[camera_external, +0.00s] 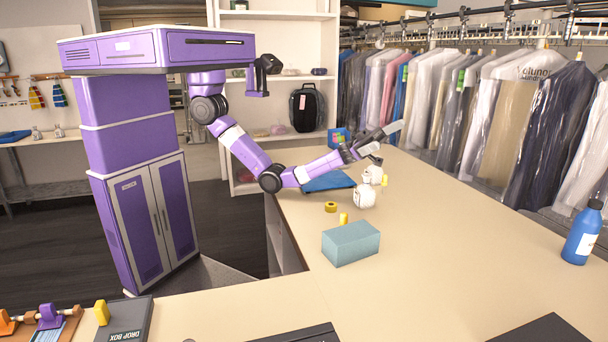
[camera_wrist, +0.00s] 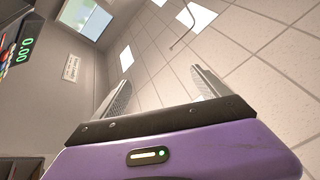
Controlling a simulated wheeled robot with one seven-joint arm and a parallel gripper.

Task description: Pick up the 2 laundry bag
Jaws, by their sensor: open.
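Two small white rounded bundles, which look like laundry bags, sit on the counter in the external view. The nearer white bundle (camera_external: 365,197) has dark marks that I cannot read. The farther white bundle (camera_external: 372,174) is just behind it. I cannot tell which bears the number 2. My gripper (camera_external: 389,144) is above and behind the bundles, with its fingers spread and apart from them. The wrist view shows my gripper (camera_wrist: 160,80) open and empty, with the ceiling beyond and no bag in sight.
A teal box (camera_external: 351,243) and a yellow tape roll (camera_external: 331,207) are on the counter (camera_external: 450,250) nearer the camera. A blue flat item (camera_external: 329,181) lies under my forearm. A blue bottle (camera_external: 583,233) stands at right. Covered garments (camera_external: 510,110) hang behind. The counter's middle right is clear.

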